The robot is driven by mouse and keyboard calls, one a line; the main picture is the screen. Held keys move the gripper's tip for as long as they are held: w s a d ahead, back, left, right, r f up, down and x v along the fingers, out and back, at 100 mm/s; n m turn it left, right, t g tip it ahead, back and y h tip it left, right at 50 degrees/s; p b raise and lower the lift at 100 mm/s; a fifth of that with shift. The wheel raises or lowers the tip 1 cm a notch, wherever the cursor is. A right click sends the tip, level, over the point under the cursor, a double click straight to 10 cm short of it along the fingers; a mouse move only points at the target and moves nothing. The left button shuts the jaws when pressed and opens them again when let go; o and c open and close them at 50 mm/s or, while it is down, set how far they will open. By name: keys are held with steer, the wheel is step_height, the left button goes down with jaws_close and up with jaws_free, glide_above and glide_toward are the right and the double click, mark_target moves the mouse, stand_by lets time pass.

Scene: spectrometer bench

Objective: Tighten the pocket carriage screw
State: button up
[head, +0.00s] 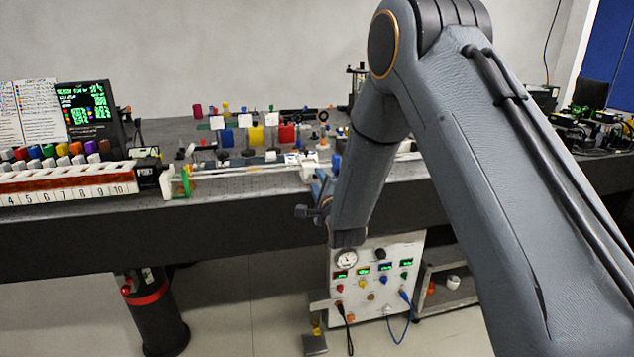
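My arm comes in from the right and bends down in front of the bench. Its end, with my gripper (318,197), is at the bench's front edge, small and partly hidden by my own arm link. I cannot make out its fingers or anything between them. A small white block (308,166) sits on a pale rail (250,171) just above and behind my gripper. It may be the pocket carriage, but I cannot tell. No carriage screw can be made out at this size.
A numbered rack (68,190) with coloured caps stands at left, by a green-text screen (88,108). Several coloured filters, including a yellow one (257,135), stand mid-bench. Below are a white instrument box (378,275) with cables and a black cylinder (152,315). Floor between them is mostly clear.

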steer(key=b+v, duration=0.1)
steer(key=v, duration=0.6)
steer(key=s+d+f+n+g+h, duration=0.3)
steer(key=s+d+f+n+g, duration=0.2)
steer(key=s+d+n+g, duration=0.65)
steer(key=s+d+n, duration=0.1)
steer(key=s, duration=0.6)
steer(key=s+d+n+g+h, duration=0.1)
steer(key=s+d+n+g, duration=0.1)
steer(key=s, duration=0.7)
steer(key=s+d+n+g+h, duration=0.1)
steer(key=s+d+n+g, duration=0.2)
steer(key=s+d, duration=0.3)
steer(key=s+g+p, duration=0.1)
steer(key=s, duration=0.3)
steer(key=shift+d+f+n, duration=0.3)
steer(key=shift+n, duration=0.05)
steer(key=shift+c, duration=0.5)
